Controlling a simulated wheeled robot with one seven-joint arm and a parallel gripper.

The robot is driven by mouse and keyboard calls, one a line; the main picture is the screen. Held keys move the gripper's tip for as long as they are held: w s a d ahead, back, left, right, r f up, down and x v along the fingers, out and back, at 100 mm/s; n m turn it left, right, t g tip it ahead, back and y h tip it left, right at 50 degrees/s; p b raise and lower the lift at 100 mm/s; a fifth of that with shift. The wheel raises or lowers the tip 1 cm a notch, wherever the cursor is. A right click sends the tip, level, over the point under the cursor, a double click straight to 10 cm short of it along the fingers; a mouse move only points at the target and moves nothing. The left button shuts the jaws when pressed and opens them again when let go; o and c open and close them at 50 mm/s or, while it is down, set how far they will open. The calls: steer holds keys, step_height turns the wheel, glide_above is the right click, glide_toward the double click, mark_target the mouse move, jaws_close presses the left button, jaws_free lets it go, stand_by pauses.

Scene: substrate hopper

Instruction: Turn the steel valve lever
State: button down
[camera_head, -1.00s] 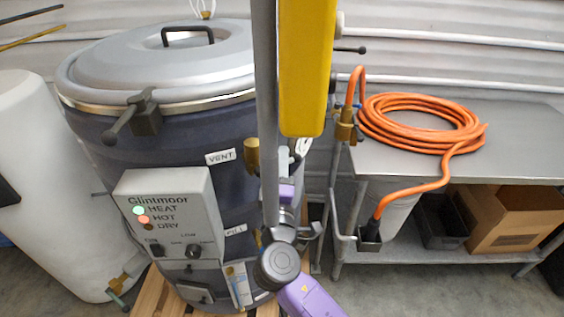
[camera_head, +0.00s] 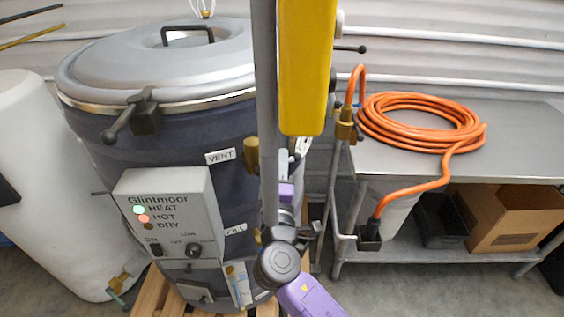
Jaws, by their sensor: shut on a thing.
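The dark drum-shaped hopper (camera_head: 150,165) stands at left centre with its grey lid (camera_head: 170,62) on. My purple and grey arm reaches up from the bottom centre in front of its right side. My gripper (camera_head: 314,231) shows small beside the grey wrist joint, right of the FILL label (camera_head: 235,229). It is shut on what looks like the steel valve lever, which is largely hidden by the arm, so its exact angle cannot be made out. A brass fitting (camera_head: 252,154) sits right of the VENT label (camera_head: 220,156).
A control box (camera_head: 172,215) with lit lamps is on the hopper's front. At right a steel table (camera_head: 520,135) carries a coiled orange hose (camera_head: 420,122); a cardboard box (camera_head: 515,220) is on its lower shelf. A white tank (camera_head: 50,190) stands at left. Floor is clear at lower right.

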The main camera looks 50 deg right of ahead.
steer(key=shift+f, duration=0.1)
stand_by(0.7)
steer(key=m, duration=0.1)
steer(key=f+m+g+y, duration=0.1)
steer(key=f+m, duration=0.1)
steer(key=m, duration=0.1)
steer(key=shift+a+f+g+y, duration=0.1)
steer(key=shift+a+g+y, duration=0.15)
steer(key=shift+g+y, duration=0.15)
steer(key=c, duration=1.5)
jaws_free()
